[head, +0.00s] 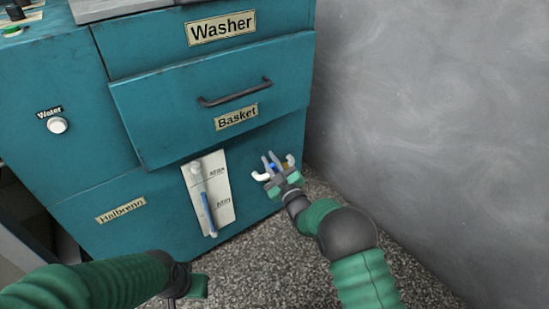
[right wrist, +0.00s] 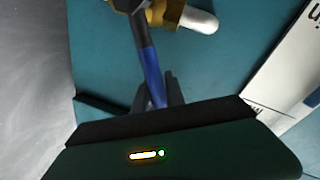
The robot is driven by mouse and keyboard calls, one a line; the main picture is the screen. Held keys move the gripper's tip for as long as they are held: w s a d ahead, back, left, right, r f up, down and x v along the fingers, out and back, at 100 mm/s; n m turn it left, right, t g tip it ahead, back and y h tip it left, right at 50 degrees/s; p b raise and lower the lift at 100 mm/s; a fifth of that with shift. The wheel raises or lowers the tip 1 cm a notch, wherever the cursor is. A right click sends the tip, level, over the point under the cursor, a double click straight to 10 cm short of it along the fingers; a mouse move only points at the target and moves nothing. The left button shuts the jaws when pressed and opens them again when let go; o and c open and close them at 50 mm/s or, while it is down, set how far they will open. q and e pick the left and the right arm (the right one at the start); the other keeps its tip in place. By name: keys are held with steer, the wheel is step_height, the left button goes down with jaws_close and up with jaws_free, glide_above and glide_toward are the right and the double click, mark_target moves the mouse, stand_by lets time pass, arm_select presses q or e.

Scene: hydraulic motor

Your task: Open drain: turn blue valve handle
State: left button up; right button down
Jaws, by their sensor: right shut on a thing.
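The blue valve handle (head: 273,168) is low on the front of the teal washer, at its right side. It shows larger in the right wrist view (right wrist: 152,68), running from a dark joint down between my fingers. The brass valve body (right wrist: 166,13) sits behind its upper end, with a white pipe end (right wrist: 200,20) beside it. My right gripper (head: 269,160) is at the valve, its fingers closed around the blue handle. The handle's lower end is hidden by my gripper body. My left gripper (head: 198,286) is low in the head view, away from the valve; its fingers cannot be made out.
The teal washer (head: 75,165) carries a basket drawer (head: 170,110) with a dark handle, above my right gripper. A white level gauge (head: 222,190) with a blue column is left of the valve. A grey wall (head: 430,100) stands close on the right. Speckled floor (head: 260,260) is clear.

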steer(key=shift+s+a+f+n, duration=0.25)
steer(key=shift+a+f+n, duration=0.1)
steer(key=shift+n, duration=0.25)
steer(key=c, duration=1.4)
jaws_free()
steer(key=shift+r, duration=0.1)
